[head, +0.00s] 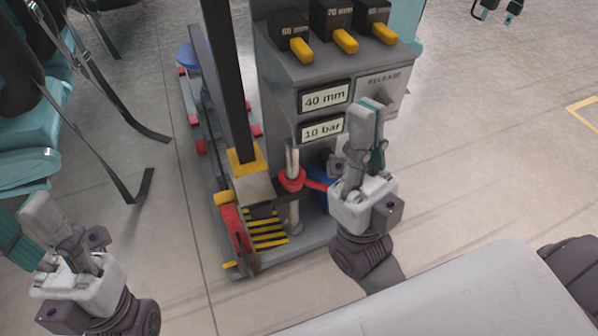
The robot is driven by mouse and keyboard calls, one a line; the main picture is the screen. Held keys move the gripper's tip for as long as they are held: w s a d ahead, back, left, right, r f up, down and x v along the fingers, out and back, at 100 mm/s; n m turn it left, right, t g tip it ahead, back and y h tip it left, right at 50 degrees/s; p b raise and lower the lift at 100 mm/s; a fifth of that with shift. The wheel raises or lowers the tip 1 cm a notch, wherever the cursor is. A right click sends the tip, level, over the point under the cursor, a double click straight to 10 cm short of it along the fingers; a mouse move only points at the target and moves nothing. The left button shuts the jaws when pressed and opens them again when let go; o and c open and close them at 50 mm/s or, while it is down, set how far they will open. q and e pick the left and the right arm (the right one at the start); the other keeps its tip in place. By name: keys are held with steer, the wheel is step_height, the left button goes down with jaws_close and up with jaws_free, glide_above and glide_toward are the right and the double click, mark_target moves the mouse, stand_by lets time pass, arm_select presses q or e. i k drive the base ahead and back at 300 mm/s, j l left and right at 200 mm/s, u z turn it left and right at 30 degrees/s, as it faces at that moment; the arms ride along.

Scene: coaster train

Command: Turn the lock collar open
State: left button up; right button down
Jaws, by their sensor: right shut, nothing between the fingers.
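The lock collar (291,180) is a red ring around a pale upright rod at the front of the grey machine, with a short red handle (317,186) pointing right. My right gripper (369,106) is upright to the right of the collar, shut and empty. Its body is close to the end of the handle, and it hides part of the machine's front. I cannot tell whether it touches the handle. My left gripper (20,208) is at the far left, well away from the collar. Its fingers look spread and empty.
The grey machine (286,98) carries yellow-tipped levers on top and displays reading 40 mm and 10 bar. A dark post (221,75) rises left of the collar. A striped yellow-black plate (267,230) lies below. Teal seats (25,130) with hanging straps stand left. Floor at right is clear.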

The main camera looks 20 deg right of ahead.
mark_target(288, 186)
steer(key=l+u, duration=0.5)
steer(key=k+l+u, duration=0.25)
steer(key=l+u, duration=0.25)
steer(key=k+l, duration=0.15)
steer(key=l, duration=0.2)
steer(key=k+l+u, duration=0.1)
steer(key=l, duration=0.25)
steer(key=k+l, duration=0.2)
steer(key=l, duration=0.15)
steer(key=k+l+u, duration=0.1)
steer(key=i+l, duration=0.1)
steer(key=i, duration=0.35)
steer(key=i+l, duration=0.1)
steer(key=i, duration=0.3)
